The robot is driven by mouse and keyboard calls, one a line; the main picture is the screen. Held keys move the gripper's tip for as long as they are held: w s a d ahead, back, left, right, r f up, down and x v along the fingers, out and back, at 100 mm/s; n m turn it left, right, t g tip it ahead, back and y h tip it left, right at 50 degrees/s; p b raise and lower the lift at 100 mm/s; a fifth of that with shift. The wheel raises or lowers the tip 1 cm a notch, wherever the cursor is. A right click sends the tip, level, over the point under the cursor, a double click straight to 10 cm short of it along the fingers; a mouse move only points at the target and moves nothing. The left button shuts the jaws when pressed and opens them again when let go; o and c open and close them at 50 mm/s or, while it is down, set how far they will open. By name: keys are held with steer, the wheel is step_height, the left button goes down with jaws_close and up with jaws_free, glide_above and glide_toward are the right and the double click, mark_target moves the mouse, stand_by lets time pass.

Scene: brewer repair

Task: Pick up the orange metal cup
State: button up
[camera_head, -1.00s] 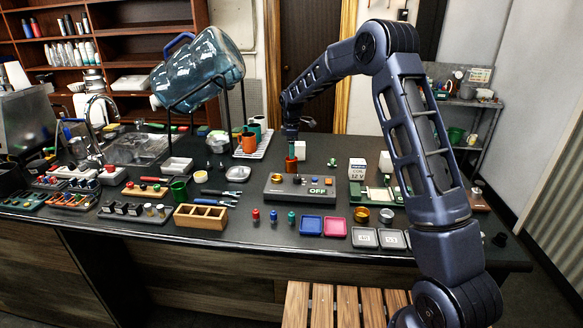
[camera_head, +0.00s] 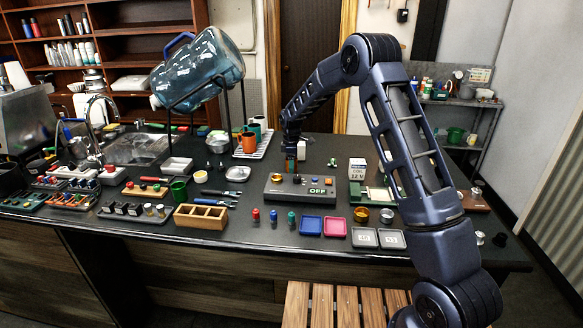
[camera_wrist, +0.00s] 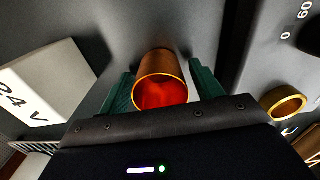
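The orange metal cup (camera_wrist: 160,80) has a coppery wall, a bright rim and a red inside in the wrist view. It stands on the dark surface between the two green fingers of my gripper (camera_wrist: 162,85). One finger is on each side, and narrow gaps seem to show, so the fingers look open around it. In the head view, the cup is mostly hidden by the fingers. My gripper (camera_head: 291,162) is lowered there behind the grey control box (camera_head: 300,187).
A white 24 V box (camera_wrist: 45,85) stands close left of the cup in the wrist view. A brass-rimmed ring (camera_wrist: 284,103) is close on the right. An orange mug (camera_head: 248,142) stands on a rack at the back. A large water bottle (camera_head: 200,68) is held tilted on a stand.

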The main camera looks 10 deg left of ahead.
steer(key=c, duration=0.8)
steer(key=shift+r, duration=0.15)
